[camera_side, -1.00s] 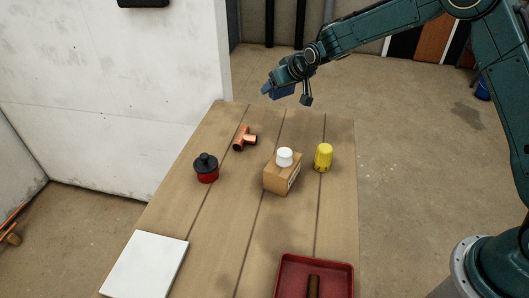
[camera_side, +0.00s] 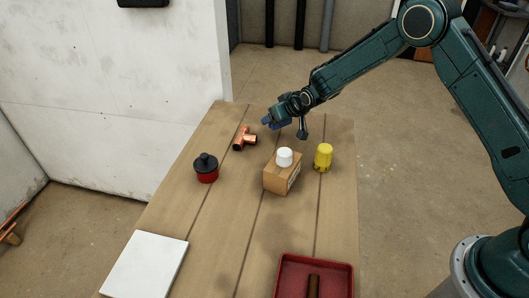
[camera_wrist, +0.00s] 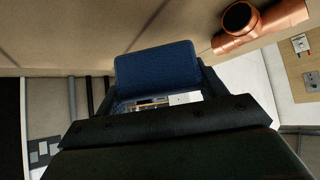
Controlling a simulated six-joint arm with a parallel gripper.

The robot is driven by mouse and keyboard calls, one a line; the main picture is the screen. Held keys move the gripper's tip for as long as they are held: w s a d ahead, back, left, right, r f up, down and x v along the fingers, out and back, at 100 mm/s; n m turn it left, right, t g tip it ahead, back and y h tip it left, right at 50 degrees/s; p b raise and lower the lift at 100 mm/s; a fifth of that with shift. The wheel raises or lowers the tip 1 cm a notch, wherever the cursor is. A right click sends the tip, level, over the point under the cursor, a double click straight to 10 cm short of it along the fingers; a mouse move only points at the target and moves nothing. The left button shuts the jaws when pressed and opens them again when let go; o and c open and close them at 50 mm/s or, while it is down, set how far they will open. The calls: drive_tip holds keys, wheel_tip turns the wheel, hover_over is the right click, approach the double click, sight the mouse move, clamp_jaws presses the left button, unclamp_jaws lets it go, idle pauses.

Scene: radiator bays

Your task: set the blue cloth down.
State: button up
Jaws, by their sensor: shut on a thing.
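The blue cloth (camera_wrist: 157,67) is a folded dark blue pad held at the end of my gripper in the wrist view. In the side view the blue cloth (camera_side: 281,123) shows as a small dark blue patch at the far end of the table, partly hidden by my gripper. My gripper (camera_side: 274,119) is shut on it, low over the table's far part, to the right of the copper tee. Whether the cloth touches the table cannot be told.
A copper tee (camera_side: 244,139) lies close by on the wooden table (camera_side: 215,225). Nearby stand a black-and-red container (camera_side: 206,169), a cardboard box (camera_side: 281,178) with a white cap (camera_side: 284,157), and a yellow cylinder (camera_side: 323,157). A white panel (camera_side: 145,264) and red tray (camera_side: 345,272) lie at the near end.

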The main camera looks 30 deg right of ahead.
sight(278, 124)
drive_tip(key=shift+f, duration=1.6)
drive_tip(key=shift+f, duration=0.15)
drive_tip(key=o, duration=1)
drive_tip(key=shift+c, duration=0.2)
drive_tip(key=shift+r, duration=0.2)
drive_tip(key=shift+v, duration=1)
drive_tip(key=v, duration=1)
